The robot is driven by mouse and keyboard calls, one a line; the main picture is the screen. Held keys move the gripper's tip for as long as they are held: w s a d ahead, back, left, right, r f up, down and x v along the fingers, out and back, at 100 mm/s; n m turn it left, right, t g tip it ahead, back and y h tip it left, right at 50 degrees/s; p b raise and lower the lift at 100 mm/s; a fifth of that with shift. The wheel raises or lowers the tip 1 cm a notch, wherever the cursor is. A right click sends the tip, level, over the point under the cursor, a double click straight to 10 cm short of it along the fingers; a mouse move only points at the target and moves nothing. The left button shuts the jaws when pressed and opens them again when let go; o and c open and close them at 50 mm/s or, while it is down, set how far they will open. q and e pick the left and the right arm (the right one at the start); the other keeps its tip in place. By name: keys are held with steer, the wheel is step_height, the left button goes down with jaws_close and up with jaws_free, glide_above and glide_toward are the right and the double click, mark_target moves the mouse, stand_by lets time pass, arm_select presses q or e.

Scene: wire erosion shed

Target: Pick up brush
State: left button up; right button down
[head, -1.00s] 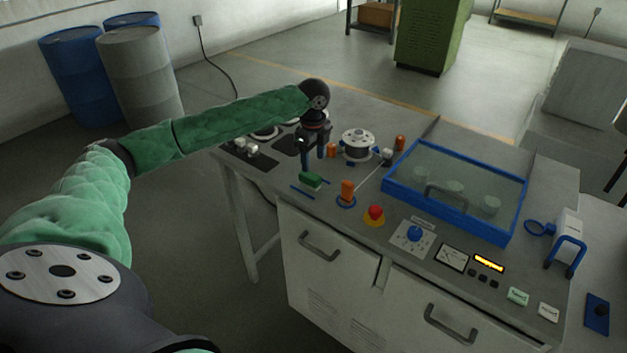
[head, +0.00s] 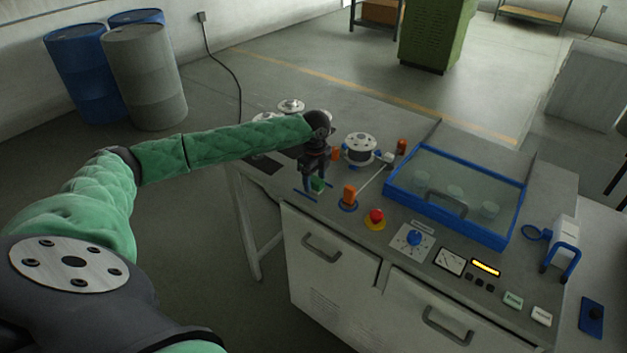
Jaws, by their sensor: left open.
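The brush, seen as a small green block (head: 318,186), lies on the workbench top near its front left edge. My left gripper (head: 316,187) points down right over it, with its dark fingers open around or just in front of the green block. I cannot tell whether the fingers touch it. The fingers and wrist hide part of the brush. My right gripper is not in view.
An orange knob on a blue base (head: 349,195) and a red button (head: 376,216) stand close to the right. A round metal fixture (head: 361,148) is behind. Thin blue strips (head: 304,194) lie beside the brush.

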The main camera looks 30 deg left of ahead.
arm_select(q)
steer(key=shift+f, duration=0.35)
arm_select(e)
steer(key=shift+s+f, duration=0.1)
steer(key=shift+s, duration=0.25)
arm_select(q)
steer(key=c, duration=1.1)
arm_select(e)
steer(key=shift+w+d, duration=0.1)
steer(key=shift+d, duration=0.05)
